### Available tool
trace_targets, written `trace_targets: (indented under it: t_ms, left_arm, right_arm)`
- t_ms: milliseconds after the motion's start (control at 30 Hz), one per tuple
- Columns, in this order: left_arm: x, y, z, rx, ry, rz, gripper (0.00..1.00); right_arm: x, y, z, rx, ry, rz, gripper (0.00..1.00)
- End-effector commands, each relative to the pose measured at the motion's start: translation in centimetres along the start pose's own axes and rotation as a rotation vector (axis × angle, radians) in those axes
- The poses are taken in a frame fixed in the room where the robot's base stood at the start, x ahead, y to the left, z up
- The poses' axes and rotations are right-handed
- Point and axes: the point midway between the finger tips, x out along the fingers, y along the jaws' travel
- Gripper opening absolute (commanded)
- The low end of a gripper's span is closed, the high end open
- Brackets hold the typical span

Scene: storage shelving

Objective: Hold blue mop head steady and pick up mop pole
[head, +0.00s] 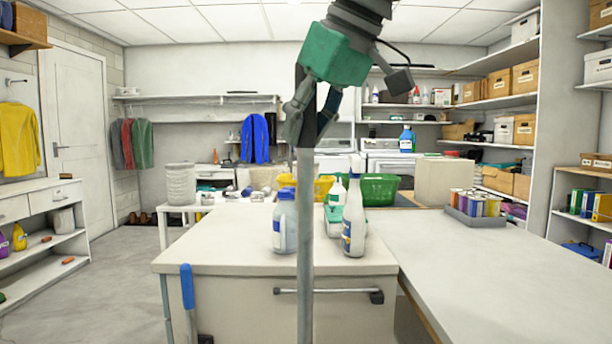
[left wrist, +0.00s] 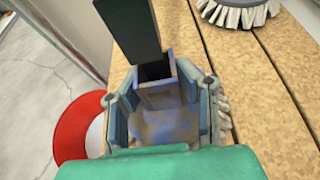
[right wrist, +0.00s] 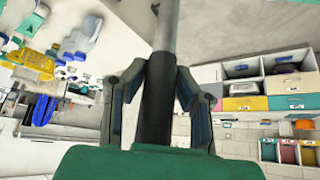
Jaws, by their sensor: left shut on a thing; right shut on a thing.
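The mop pole (head: 305,230) is long, grey and nearly upright in the head view. My right gripper (head: 312,118) is shut on its upper end, high above the counter. In the right wrist view the fingers close around the pole's dark grip (right wrist: 156,100). My left gripper (left wrist: 163,105) shows only in the left wrist view, shut around the blue-grey mop head (left wrist: 162,122) with its square socket. A dark pole end (left wrist: 130,30) reaches the socket opening; I cannot tell how deep it sits. Pale bristles show beside the right finger.
A white counter (head: 210,257) with bottles (head: 354,215) stands ahead, joining a long table (head: 500,265) on the right. A blue-handled tool (head: 187,287) stands at the counter's front. A round brush (left wrist: 240,10) and a red-rimmed round thing (left wrist: 75,135) lie near the mop head.

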Motion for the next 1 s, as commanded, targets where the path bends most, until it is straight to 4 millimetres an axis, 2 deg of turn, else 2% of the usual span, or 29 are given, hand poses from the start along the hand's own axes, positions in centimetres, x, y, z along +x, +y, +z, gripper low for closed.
trace_targets:
  t_ms: [100, 233, 600, 633, 700, 1000]
  left_arm:
    - [0.0, 0.0, 0.0, 0.001, 0.001, 0.000, 0.00]
    - [0.0, 0.0, 0.0, 0.001, 0.001, 0.000, 0.00]
    - [0.0, 0.0, 0.0, 0.000, 0.001, 0.000, 0.00]
    - [0.0, 0.0, 0.0, 0.000, 0.001, 0.000, 0.35]
    - [0.0, 0.0, 0.0, 0.000, 0.001, 0.000, 0.52]
    - [-0.1, 0.0, 0.0, 0.000, 0.000, 0.000, 0.52]
  right_arm:
    - [-1.9, 0.0, -1.3, 0.001, 0.003, 0.002, 0.00]
    - [-3.0, 0.1, -2.0, 0.001, 0.000, 0.001, 0.00]
    - [-3.6, 0.0, -2.4, -0.001, -0.001, 0.000, 0.00]
    - [-3.6, 0.0, -2.4, 0.000, -0.001, 0.000, 0.00]
    - [-3.6, 0.0, -2.4, 0.000, -0.001, 0.000, 0.00]
    - [-3.6, 0.0, -2.4, 0.000, -0.001, 0.000, 0.00]
